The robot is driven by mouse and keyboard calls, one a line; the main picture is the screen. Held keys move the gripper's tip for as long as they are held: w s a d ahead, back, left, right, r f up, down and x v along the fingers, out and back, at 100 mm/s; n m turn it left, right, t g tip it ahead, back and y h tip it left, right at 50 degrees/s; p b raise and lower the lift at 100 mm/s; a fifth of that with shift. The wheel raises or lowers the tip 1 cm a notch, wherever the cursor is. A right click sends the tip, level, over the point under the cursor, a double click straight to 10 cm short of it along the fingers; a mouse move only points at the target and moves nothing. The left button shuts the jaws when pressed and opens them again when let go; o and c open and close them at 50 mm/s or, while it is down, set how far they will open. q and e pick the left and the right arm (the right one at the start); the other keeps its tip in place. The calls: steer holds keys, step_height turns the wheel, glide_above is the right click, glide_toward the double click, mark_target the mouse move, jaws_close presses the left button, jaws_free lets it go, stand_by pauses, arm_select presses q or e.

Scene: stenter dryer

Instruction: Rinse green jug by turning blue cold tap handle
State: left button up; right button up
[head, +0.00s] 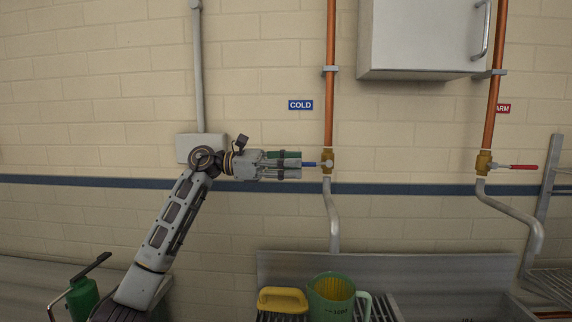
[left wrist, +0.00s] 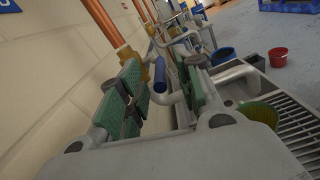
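The blue cold tap handle (head: 311,164) points left from the brass valve (head: 327,161) on the copper pipe under the COLD sign. My left gripper (head: 300,165) is level with it, fingers pointing right. In the left wrist view the blue handle (left wrist: 160,82) lies between the two green-padded fingers (left wrist: 158,90), with a gap visible on each side. The translucent green jug (head: 333,298) stands upright in the sink area below the grey spout (head: 333,225). It also shows in the left wrist view (left wrist: 260,112). No water is visible. My right gripper is out of view.
A yellow tub (head: 283,299) stands left of the jug. A red warm tap handle (head: 523,167) is at the right. A white cabinet (head: 425,40) hangs above. A green can (head: 82,298) stands at the lower left. The wall between the taps is clear.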

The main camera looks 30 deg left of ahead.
arm_select(q)
steer(key=shift+x, duration=0.95)
steer(key=shift+c, duration=0.2)
jaws_close()
stand_by(0.8)
